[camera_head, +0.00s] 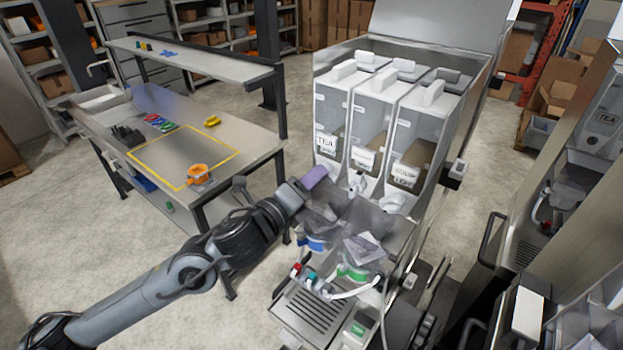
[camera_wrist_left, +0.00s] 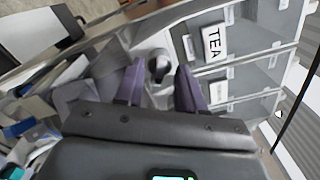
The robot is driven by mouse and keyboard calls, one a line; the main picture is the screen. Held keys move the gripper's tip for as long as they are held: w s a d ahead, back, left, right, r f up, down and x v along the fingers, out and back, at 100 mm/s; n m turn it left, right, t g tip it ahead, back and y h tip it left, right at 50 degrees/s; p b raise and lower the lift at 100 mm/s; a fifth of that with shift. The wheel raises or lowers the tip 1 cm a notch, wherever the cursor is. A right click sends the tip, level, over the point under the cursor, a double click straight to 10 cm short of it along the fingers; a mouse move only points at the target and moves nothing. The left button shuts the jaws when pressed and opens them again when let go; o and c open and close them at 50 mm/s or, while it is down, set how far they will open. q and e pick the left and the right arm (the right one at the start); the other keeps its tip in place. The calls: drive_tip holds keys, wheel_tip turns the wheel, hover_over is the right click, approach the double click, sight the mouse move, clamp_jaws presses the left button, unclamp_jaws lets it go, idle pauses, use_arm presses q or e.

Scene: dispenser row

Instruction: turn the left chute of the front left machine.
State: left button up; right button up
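The front left machine (camera_head: 388,140) stands in the middle of the head view, with three clear canisters side by side. Its left canister (camera_head: 331,115) bears a TEA label, which also shows in the left wrist view (camera_wrist_left: 214,42). The left chute (camera_wrist_left: 158,66) is a pale, rounded spout below that canister; in the head view my gripper mostly hides it. The middle chute (camera_head: 357,184) and right chute (camera_head: 392,203) are white. My left gripper (camera_head: 318,177) is at the left chute, purple fingers apart on either side of it; contact cannot be told. My right gripper is out of view.
Clear bags or cups (camera_head: 358,238) and coloured knobs (camera_head: 312,278) sit below the chutes, close to my left gripper. A workbench (camera_head: 255,150) stands to the left. Another machine (camera_head: 575,200) is at the right. Open floor lies at front left.

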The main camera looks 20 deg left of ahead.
use_arm(q)
clamp_jaws()
drive_tip(key=shift+n, duration=0.3)
idle(0.3)
drive_tip(key=shift+n+p, duration=8.1)
drive_tip(key=shift+n, duration=3.5)
